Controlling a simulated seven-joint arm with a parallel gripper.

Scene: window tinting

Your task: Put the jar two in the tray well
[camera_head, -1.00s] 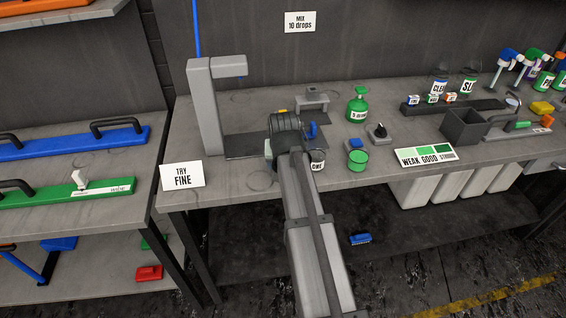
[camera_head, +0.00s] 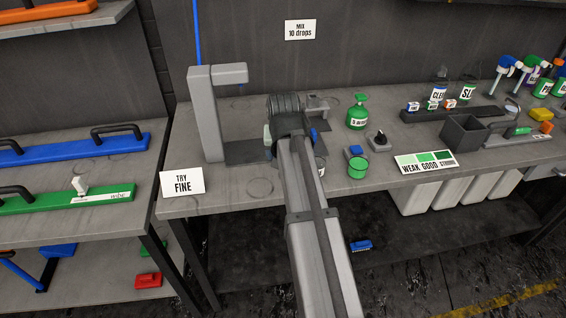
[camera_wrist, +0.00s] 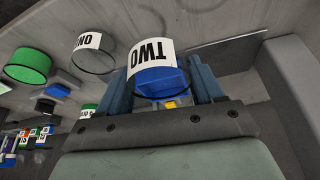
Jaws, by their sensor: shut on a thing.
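Jar two (camera_wrist: 152,54), a clear jar with a white TWO label, sits between the fingers of my gripper (camera_wrist: 160,86) in the wrist view. The gripper is shut on it. In the head view my gripper (camera_head: 291,140) is over the bench beside the grey column stand, and my arm hides the jar. Jar one (camera_wrist: 92,50), with a ONE label, stands apart from it; in the head view it is mostly hidden. A shallow grey tray (camera_head: 515,138) lies at the right of the bench; I cannot make out the tray well there.
The grey column stand (camera_head: 207,115) with an overhanging arm is close to the left of my gripper. A green jar (camera_head: 358,168), a green bottle (camera_head: 357,112) and a black knob (camera_head: 378,139) stand to its right. A dark open box (camera_head: 464,133) stands farther right.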

